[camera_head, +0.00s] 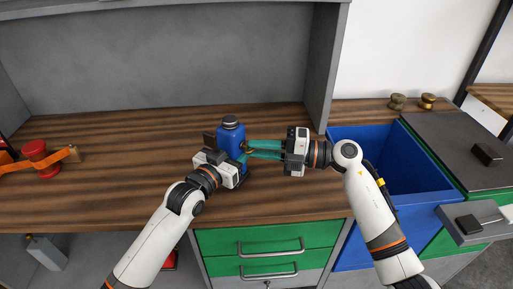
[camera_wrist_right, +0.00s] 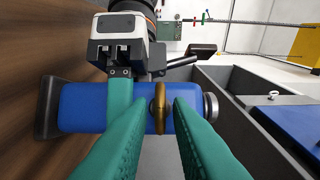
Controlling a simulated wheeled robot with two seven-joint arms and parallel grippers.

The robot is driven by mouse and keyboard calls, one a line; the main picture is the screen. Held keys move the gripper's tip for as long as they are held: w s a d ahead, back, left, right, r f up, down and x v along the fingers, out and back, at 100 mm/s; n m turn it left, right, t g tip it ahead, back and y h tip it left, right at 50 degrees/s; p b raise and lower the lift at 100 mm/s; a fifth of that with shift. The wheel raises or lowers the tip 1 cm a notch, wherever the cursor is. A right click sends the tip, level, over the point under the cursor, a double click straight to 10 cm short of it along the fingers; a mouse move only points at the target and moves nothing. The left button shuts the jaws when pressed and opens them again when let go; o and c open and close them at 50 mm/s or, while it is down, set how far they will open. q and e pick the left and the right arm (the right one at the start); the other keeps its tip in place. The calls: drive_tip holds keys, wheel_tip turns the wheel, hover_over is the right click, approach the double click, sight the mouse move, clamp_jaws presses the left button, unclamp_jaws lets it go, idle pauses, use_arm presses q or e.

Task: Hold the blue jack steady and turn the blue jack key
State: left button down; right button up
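The blue jack (camera_head: 231,138) stands upright on the wooden bench; it lies across the right wrist view (camera_wrist_right: 85,108). My left gripper (camera_head: 236,163) is at its near side, low down. One left teal finger (camera_wrist_right: 120,97) lies across the jack's side and looks closed on it; the other is hidden. The brass jack key (camera_wrist_right: 160,108) sticks out of the jack's side toward my right gripper, seen edge-on. My right gripper (camera_head: 250,149) comes from the right. Its fingertips stand on either side of the key, with small gaps showing.
A dark handle (camera_wrist_right: 200,52) sticks out from the jack's far side. An orange part with a red knob (camera_head: 36,152) lies at the bench's left. A blue bin (camera_head: 400,180) stands open at right, by two brass knobs (camera_head: 427,101). Green drawers (camera_head: 265,238) are below.

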drive_tip(key=shift+w+a, duration=0.1)
drive_tip(key=shift+a, duration=0.45)
clamp_jaws()
